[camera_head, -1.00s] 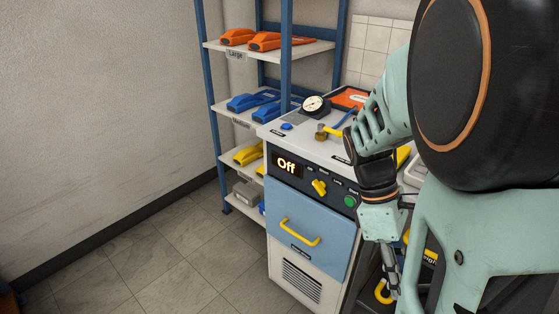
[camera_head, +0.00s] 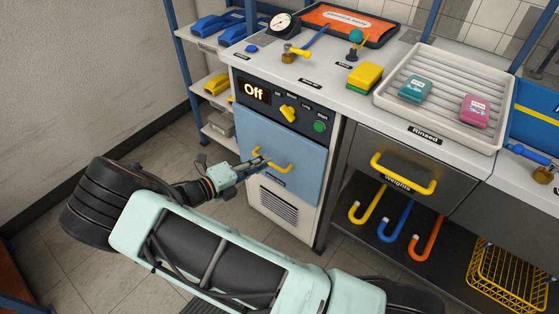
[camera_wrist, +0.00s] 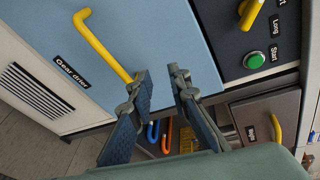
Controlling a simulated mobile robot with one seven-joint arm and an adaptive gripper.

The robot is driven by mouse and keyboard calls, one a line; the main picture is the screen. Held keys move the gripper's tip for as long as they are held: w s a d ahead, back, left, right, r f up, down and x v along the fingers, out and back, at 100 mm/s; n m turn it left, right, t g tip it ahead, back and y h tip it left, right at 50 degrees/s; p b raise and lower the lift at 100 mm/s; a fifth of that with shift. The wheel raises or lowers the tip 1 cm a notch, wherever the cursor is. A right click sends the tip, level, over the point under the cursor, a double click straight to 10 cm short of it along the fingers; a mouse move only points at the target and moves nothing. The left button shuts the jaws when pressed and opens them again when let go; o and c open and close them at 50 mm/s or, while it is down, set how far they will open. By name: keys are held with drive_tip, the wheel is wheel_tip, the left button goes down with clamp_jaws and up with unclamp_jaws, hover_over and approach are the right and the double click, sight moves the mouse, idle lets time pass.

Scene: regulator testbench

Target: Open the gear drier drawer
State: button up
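The gear drier drawer has a blue front (camera_head: 300,153) that sits closed in the white cabinet, below a display reading "Off". Its yellow handle (camera_head: 286,166) also shows in the wrist view (camera_wrist: 102,46), above a "Gear drier" label (camera_wrist: 72,72). My gripper (camera_head: 262,160) is at the left part of the handle in the head view. In the wrist view my gripper (camera_wrist: 160,76) is open and empty between its fingers. The handle's near end is beside the left fingertip, outside the gap. I cannot tell whether they touch.
A yellow knob (camera_head: 288,113) and green Start button (camera_head: 320,126) are above the drawer. A grey weights drawer (camera_head: 440,168) with a yellow handle is to the right, above colored hooks. A white tray (camera_head: 447,126) holds two packs. Floor is free at left.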

drive_tip(key=a+f+n+t+y, duration=0.2)
drive_tip(key=a+f+n, duration=0.2)
drive_tip(key=f+n, duration=0.15)
drive_tip(key=shift+m, duration=0.35)
drive_tip(key=x, duration=0.3)
drive_tip(key=b+x, duration=0.1)
drive_tip(key=x, duration=0.3)
drive_tip(key=b+x, duration=0.1)
drive_tip(key=x, duration=0.2)
drive_tip(key=shift+f, duration=0.35)
drive_tip(key=shift+c, duration=0.4)
clamp_jaws()
